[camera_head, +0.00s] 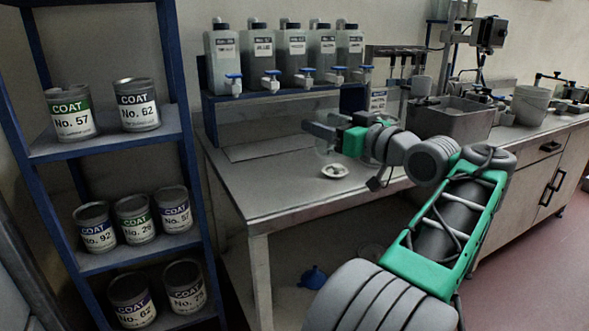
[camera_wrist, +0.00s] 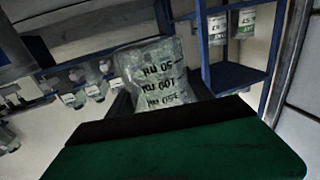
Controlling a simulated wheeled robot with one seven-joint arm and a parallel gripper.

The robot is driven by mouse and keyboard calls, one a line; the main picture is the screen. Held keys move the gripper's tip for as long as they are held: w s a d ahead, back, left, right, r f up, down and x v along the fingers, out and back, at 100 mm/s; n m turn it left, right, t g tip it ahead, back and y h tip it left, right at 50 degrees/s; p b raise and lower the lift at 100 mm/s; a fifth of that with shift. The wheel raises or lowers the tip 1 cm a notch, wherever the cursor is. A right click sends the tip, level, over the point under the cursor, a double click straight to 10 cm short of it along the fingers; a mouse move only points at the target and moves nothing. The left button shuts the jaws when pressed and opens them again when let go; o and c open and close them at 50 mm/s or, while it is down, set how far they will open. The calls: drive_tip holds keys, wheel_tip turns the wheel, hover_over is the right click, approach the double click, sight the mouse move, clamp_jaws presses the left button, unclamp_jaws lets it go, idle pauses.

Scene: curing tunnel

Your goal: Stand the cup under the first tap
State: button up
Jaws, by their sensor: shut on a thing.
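My gripper (camera_head: 318,130) is shut on a clear cup (camera_wrist: 150,72) and holds it above the table's front part. In the wrist view the cup has black volume marks, which appear upside down in that picture. In the head view the cup is faint, below the fingers and partly hidden by them. Several grey bottles stand in a row on a blue rack, each with a blue-handled tap. The leftmost tap (camera_head: 234,83) is up and to the left of my gripper. The cup is apart from the taps.
The grey table (camera_head: 262,190) has clear room below the rack (camera_head: 262,100). A small white dish (camera_head: 335,171) lies near its front edge. A blue shelf (camera_head: 115,145) with several paint cans stands at left.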

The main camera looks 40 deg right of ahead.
drive_tip(key=p, duration=0.1)
drive_tip(key=r+p, duration=0.1)
drive_tip(key=p, duration=0.1)
drive_tip(key=shift+w+d+p, duration=0.2)
drive_tip(key=shift+w+p, duration=0.1)
drive_tip(key=shift+w, duration=0.05)
drive_tip(key=shift+w+p, duration=0.25)
drive_tip(key=shift+p, duration=1)
drive_tip(key=w+f+p, duration=0.2)
drive_tip(key=w+f, duration=1)
drive_tip(key=shift+w+a+f, duration=0.15)
drive_tip(key=shift+w+f, duration=0.25)
drive_tip(key=shift+f, duration=0.4)
drive_tip(key=shift+f+b, duration=0.25)
drive_tip(key=shift+b, duration=0.25)
drive_tip(key=o, duration=1.3)
